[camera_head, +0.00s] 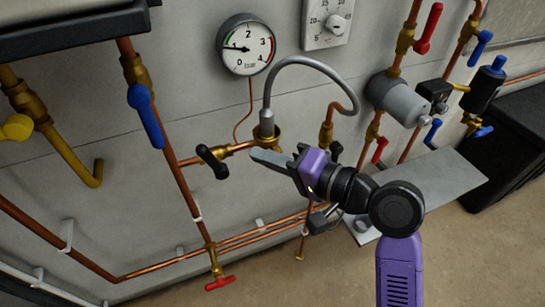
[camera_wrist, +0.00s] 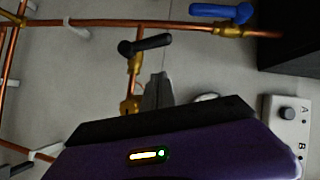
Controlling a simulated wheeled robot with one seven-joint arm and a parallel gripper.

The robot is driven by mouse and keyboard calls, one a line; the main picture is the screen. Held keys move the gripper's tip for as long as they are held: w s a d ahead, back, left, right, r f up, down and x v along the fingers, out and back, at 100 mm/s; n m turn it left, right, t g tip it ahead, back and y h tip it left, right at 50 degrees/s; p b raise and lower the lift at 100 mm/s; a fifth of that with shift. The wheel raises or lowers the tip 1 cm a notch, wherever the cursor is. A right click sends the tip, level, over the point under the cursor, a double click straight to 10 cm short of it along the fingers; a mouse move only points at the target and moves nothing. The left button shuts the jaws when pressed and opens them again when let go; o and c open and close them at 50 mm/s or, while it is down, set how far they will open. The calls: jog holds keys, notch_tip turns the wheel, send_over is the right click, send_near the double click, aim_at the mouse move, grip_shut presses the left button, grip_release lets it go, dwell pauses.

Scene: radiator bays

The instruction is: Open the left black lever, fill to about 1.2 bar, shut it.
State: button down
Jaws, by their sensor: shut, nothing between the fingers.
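The left black lever (camera_head: 212,162) sits crosswise on a short copper pipe branching right from the vertical pipe. It also shows crosswise in the wrist view (camera_wrist: 145,45). My gripper (camera_head: 254,154) is shut and empty, its tips just right of the lever, with a small visible gap. The wrist view shows the closed fingertips (camera_wrist: 160,76) below the lever. The round pressure gauge (camera_head: 247,45) has its needle pointing left, a little below 1 bar. A grey flexible hose (camera_head: 310,62) arches from the brass fitting behind my fingers; my gripper hides part of that piping.
A blue lever (camera_head: 147,115) sits on the vertical pipe at left; the wrist view shows it too (camera_wrist: 220,12). Another black handle (camera_head: 337,150) is just right of my gripper. A white knob box (camera_wrist: 287,120) is in the wrist view.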

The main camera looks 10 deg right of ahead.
aim_at(210, 156)
jog(key=w+a+f+p, duration=0.1)
jog(key=w+a+f, duration=0.1)
jog(key=a, duration=0.5)
jog(key=shift+w+a+f, duration=0.15)
jog(key=shift+w+a, duration=0.05)
jog(key=shift+w, duration=0.3)
jog(key=shift+s+a+r+n+h+p, duration=0.1)
jog(key=shift+a+r+n+h+p, duration=0.2)
jog(key=shift+p, duration=0.75)
jog(key=shift+s+a+n+g+h+p, duration=0.25)
jog(key=shift+a+n+h+p, duration=0.35)
jog(key=shift+p, duration=0.65)
jog(key=shift+s+a+f+p, duration=0.2)
jog(key=shift+a+p, duration=0.15)
jog(key=shift+a, duration=0.25)
jog(key=shift+s+a+f+p, duration=0.1)
jog(key=shift+a+f+p, duration=0.15)
jog(key=shift+a, duration=0.45)
